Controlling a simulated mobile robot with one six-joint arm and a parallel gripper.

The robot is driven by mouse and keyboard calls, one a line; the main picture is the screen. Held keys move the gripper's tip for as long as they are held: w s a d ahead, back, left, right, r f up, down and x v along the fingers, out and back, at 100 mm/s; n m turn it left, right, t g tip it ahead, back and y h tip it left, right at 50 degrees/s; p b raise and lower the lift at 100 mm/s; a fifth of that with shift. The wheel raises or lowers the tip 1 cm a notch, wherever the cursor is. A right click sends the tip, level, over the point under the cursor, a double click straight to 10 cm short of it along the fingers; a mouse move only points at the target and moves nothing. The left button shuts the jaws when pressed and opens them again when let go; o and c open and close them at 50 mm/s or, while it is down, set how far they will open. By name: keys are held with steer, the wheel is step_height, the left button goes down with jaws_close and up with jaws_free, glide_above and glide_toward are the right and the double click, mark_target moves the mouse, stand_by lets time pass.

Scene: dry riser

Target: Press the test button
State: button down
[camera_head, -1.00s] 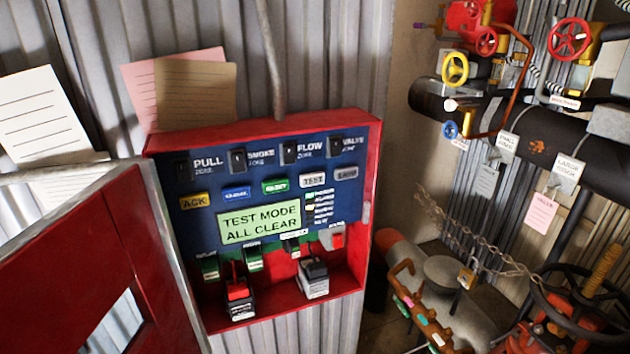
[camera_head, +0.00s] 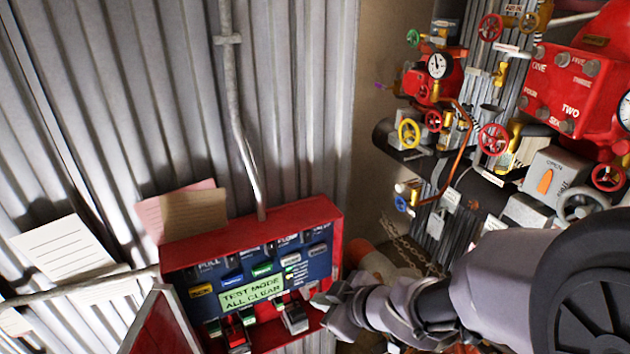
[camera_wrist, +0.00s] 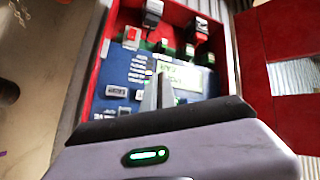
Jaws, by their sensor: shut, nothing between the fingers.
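The red alarm box (camera_head: 334,222) hangs open on the corrugated wall, with a blue panel inside. The pale test button (camera_head: 292,259) is in the button row above the green display (camera_head: 252,292), which reads "TEST MODE ALL CLEAR". My gripper (camera_head: 319,299) is shut and empty, in front of the box's lower right part, below and right of the test button. In the wrist view the panel appears upside down. There my gripper's fingers (camera_wrist: 161,82) point at the panel and cover part of the display (camera_wrist: 188,77) and button row. I cannot tell whether the tips touch anything.
The open red door (camera_head: 158,325) stands at the box's lower left. Papers (camera_head: 60,250) are on the wall at left. Pipes, valves and a red manifold (camera_head: 570,85) crowd the right.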

mark_target(291, 259)
steer(key=shift+s+a+f, duration=0.1)
steer(key=shift+s+a, duration=0.15)
steer(key=shift+a, duration=0.1)
steer(key=w+a+p, duration=0.1)
steer(key=w+a, duration=0.3)
steer(key=w, duration=0.3)
steer(key=shift+w+a, duration=0.3)
stand_by(1.9)
steer(key=shift+w+a+p, duration=0.2)
steer(key=shift+w+p, duration=0.15)
steer(key=shift+p, duration=0.1)
